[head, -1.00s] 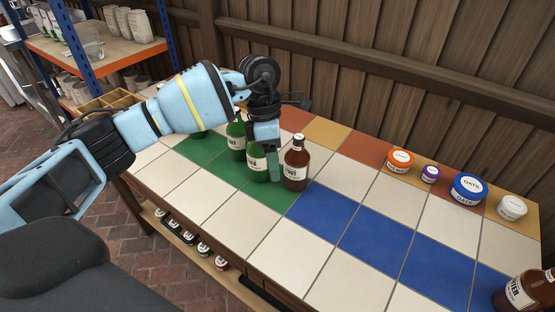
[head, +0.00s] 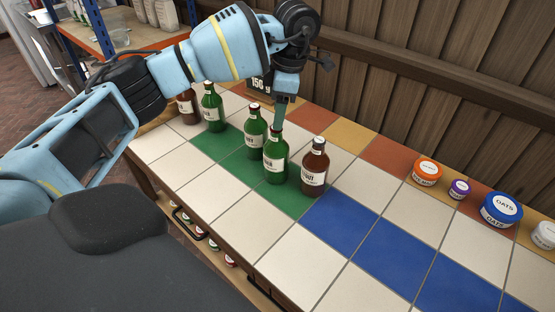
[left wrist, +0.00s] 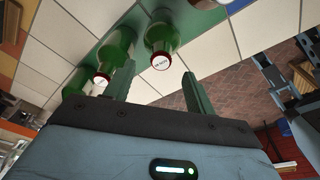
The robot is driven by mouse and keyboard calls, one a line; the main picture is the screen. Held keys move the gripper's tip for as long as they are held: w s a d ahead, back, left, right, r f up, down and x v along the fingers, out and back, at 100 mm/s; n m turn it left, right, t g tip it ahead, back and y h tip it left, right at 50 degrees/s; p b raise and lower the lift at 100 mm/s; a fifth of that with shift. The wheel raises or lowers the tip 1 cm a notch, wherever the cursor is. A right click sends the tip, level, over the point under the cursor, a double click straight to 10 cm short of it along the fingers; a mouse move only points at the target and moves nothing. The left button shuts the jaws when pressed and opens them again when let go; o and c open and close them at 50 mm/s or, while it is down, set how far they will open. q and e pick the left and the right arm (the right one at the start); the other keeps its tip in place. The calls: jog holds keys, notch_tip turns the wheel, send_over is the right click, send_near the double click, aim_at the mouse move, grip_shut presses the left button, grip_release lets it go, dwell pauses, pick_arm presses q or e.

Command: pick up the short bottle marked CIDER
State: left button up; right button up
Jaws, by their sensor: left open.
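Three green bottles with pale labels stand in a row: a far one (head: 212,112), a middle one (head: 254,137) and a near one (head: 275,168). A brown bottle (head: 315,172) stands close to the right of the near green one. I cannot make out which label reads CIDER. My left gripper (head: 282,112) is open and empty, pointing down just above and behind the near green bottle. In the left wrist view a green bottle with a red-rimmed white cap (left wrist: 160,45) shows between and beyond the fingers; another green bottle (left wrist: 115,48) is beside it. My right gripper is not in view.
Another brown bottle (head: 187,107) stands at the far left, and a dark sign marked 150 g (head: 260,86) stands behind. Orange (head: 427,172), purple (head: 459,189) and blue (head: 501,210) tubs line the back right. The blue tiles (head: 385,245) at front right are clear.

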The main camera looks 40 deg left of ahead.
pick_arm(q)
send_over(276, 154)
jog(key=w+a, duration=0.2)
jog(key=shift+w+d+f, duration=0.1)
jog(key=shift+f, duration=1.35)
jog(key=shift+w+d+f, duration=0.1)
jog(key=shift+f, duration=1.3)
jog(key=shift+c, duration=0.3)
grip_shut()
jog(key=shift+r, duration=0.1)
